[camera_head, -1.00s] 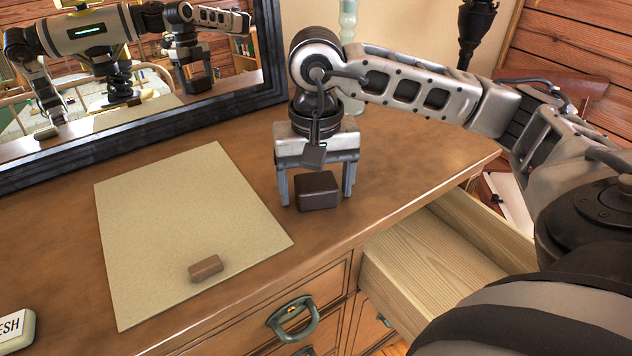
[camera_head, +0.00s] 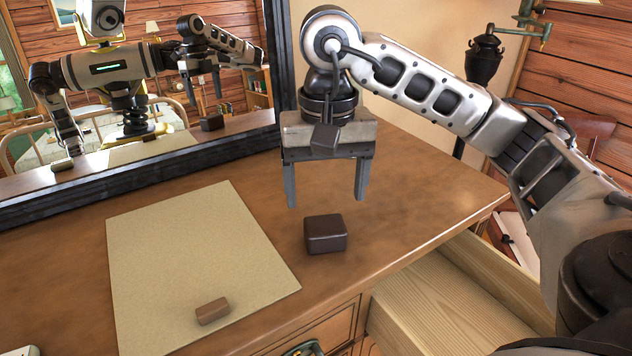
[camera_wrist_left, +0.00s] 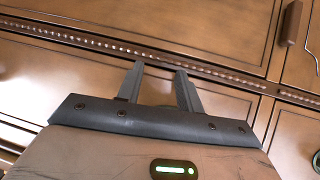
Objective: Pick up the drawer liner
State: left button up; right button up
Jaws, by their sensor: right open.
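The drawer liner (camera_head: 190,250), a flat beige sheet, lies on the wooden dresser top at the left of the head view. A small brown block (camera_head: 212,311) rests on it near its front edge. A dark brown block (camera_head: 326,234) stands on the bare dresser top, right of the liner and apart from it. My right gripper (camera_head: 326,200) is open and empty, pointing down above and behind the dark block.
A dark-framed mirror (camera_head: 160,165) stands along the back left and reflects me. An open, pale wooden drawer (camera_head: 440,300) juts out at the front right. The dresser top (camera_head: 420,180) right of the dark block is clear. A dark lamp base (camera_head: 484,60) stands behind.

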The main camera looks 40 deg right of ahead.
aim_at(186, 267)
jog(key=k, duration=1)
